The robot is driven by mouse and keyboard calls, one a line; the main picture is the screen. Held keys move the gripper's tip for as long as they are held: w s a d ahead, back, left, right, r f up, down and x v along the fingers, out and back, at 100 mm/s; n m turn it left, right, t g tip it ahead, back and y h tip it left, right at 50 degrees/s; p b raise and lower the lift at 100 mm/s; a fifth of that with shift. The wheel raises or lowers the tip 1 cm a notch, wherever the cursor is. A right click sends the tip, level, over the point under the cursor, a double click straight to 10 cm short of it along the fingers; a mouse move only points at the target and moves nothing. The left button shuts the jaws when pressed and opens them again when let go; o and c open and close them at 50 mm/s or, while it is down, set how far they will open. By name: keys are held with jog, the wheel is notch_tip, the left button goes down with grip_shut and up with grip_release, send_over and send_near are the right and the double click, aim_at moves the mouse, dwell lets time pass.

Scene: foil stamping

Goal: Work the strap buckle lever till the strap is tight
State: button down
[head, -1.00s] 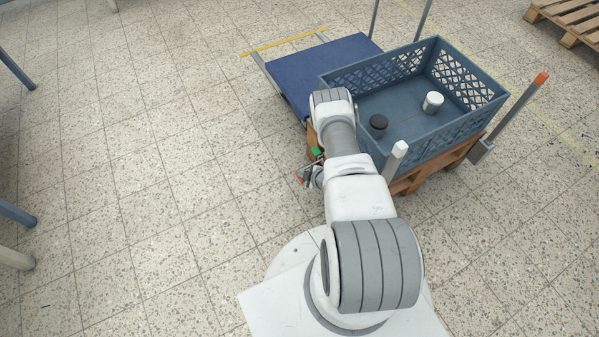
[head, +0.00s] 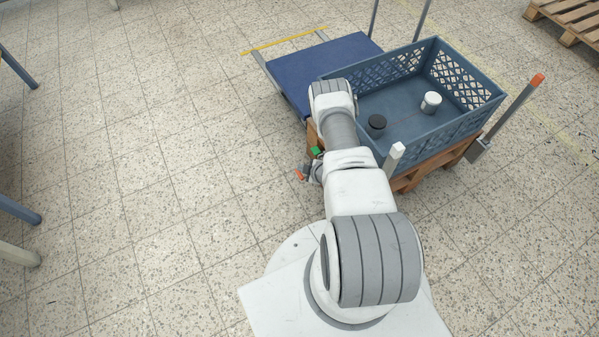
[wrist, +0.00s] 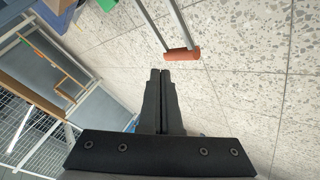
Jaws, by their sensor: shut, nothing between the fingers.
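The buckle lever shows in the wrist view as two grey bars joined by an orange-red grip (wrist: 182,54). Its orange end (head: 299,175) also shows small in the head view, left of my arm and beside the pallet. My gripper (wrist: 160,73) is shut and empty in the wrist view. Its fingertips point toward the lever, just below and left of the grip, and look apart from it. A green part (head: 316,151) shows beside my arm in the head view, and a green part (wrist: 58,5) shows at the wrist view's top edge. I cannot make out the strap or its tension.
A blue-grey crate (head: 440,150) holds a white-lidded jar (head: 431,103) and a black-lidded one (head: 376,123). It stands on a wooden pallet (head: 440,165) with upright posts around it. A blue platform (head: 325,65) lies behind. The tiled floor to the left is largely clear.

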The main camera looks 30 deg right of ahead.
notch_tip(320, 180, up, 4)
jog(key=p, duration=0.2)
jog(key=shift+r+p, duration=0.15)
jog(key=shift+p, duration=0.25)
dwell(0.4)
